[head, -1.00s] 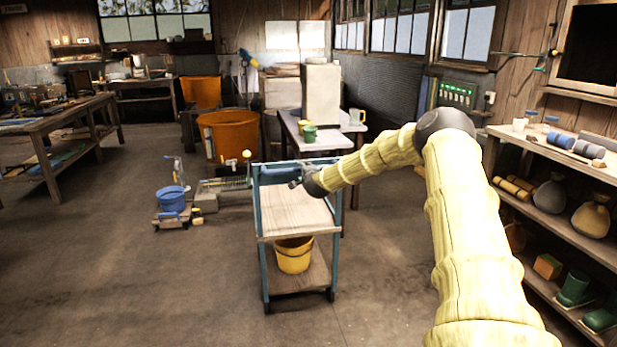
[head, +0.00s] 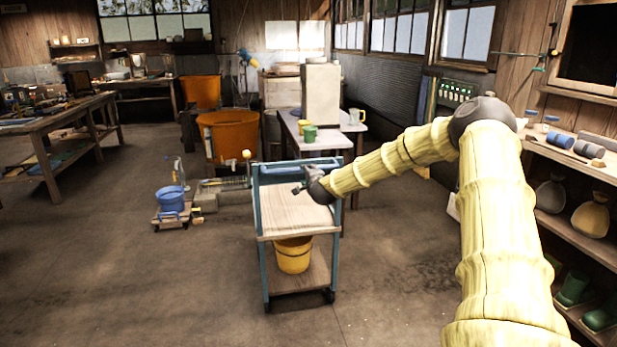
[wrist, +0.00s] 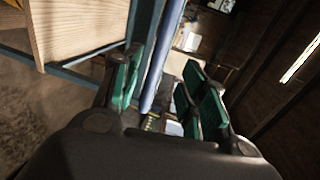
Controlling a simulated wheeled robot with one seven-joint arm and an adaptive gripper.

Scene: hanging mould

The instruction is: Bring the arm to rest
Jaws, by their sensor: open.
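My arm reaches in from the lower right of the head view, bends at a dark elbow joint and runs left to the cart. My gripper (head: 298,188) is small there, near the cart's back right part, above or beside its top; the exact gap cannot be told. In the wrist view my gripper (wrist: 165,95) has its green-padded fingers spread apart, with nothing held between them. The cart (head: 290,222) has a blue frame and a pale wooden top, which also shows at the upper left of the wrist view (wrist: 80,22). The cart top looks bare.
A yellow bucket (head: 293,256) stands on the cart's lower shelf. A table with green and yellow mugs (head: 309,134) is behind the cart. Shelves with boots (head: 572,289) and sacks stand at the right, near my arm. A blue bucket (head: 170,199) is left of the cart. Front-left floor is clear.

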